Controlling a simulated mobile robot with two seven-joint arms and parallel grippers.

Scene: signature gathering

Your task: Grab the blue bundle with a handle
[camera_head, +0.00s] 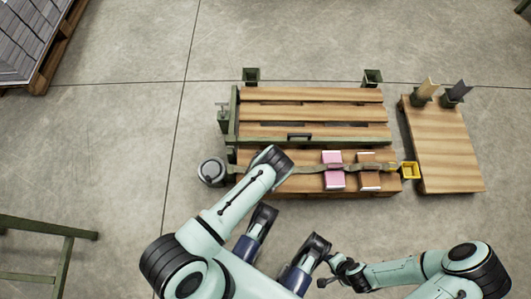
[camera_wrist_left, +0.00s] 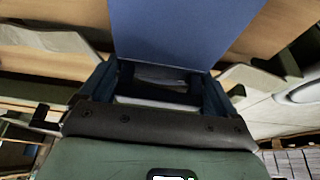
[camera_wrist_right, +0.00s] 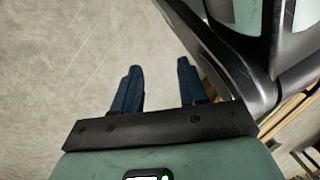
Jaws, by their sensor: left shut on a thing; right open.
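The blue bundle (camera_wrist_left: 185,30) fills the upper middle of the left wrist view as a flat blue face. My left gripper (camera_wrist_left: 160,77) is shut on it, with a finger at each side of its near end. In the head view my left wrist covers the bundle and the gripper, over the left part of the low front bench (camera_head: 310,188). I cannot see the bundle's handle clearly. My right gripper (camera_wrist_right: 157,80) is open and empty above bare floor, with its two dark blue fingers apart.
A pink bundle (camera_head: 333,182) and a brown bundle (camera_head: 370,183) lie on the front bench under a strap (camera_head: 350,168). A yellow holder (camera_head: 410,171) stands at its right end. A slatted table (camera_head: 310,112) is behind; a wooden board (camera_head: 445,150) is right. A round grey container (camera_head: 211,171) stands left.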

